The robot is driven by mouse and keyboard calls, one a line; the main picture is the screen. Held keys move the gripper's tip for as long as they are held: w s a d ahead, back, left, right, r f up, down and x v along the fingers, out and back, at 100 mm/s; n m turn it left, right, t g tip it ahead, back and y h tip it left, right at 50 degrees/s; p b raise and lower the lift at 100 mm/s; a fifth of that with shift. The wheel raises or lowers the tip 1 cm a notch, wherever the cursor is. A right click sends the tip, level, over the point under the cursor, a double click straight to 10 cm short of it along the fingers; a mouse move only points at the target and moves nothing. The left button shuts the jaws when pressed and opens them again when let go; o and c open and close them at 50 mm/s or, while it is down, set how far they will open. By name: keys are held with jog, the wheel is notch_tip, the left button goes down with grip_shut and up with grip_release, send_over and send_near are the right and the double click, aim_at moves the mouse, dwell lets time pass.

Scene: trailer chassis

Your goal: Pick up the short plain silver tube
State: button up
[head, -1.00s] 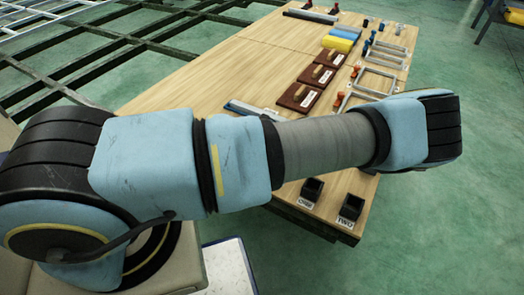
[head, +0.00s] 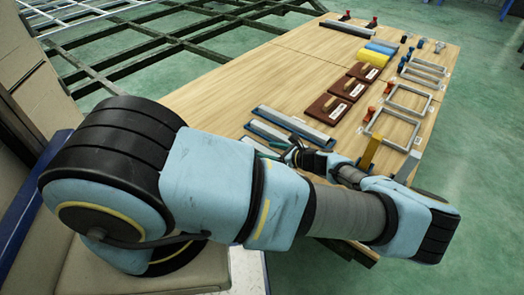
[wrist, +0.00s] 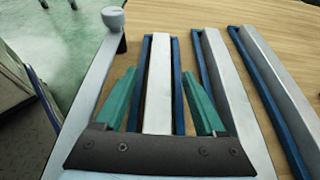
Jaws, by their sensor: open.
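A short plain silver tube (wrist: 158,85) lies between two blue rails in the wrist view. It looks shorter than the two silver bars to its right. My gripper (wrist: 158,74) is open, with one green finger on each side of the tube and its blue rails. The dark gripper body hides the tube's near end. I cannot tell how high the fingertips are above the table.
Two longer silver bars (wrist: 225,80) (wrist: 272,75) lie in blue holders close to the right finger. A pale knob (wrist: 113,19) on a black post stands ahead left. Brown blocks (head: 344,90), grey frames (head: 408,98) and yellow and blue rolls (head: 373,57) sit farther along the wooden table (head: 225,95).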

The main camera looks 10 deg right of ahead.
aim_at(258, 147)
jog(key=shift+x, duration=1.2)
grip_shut()
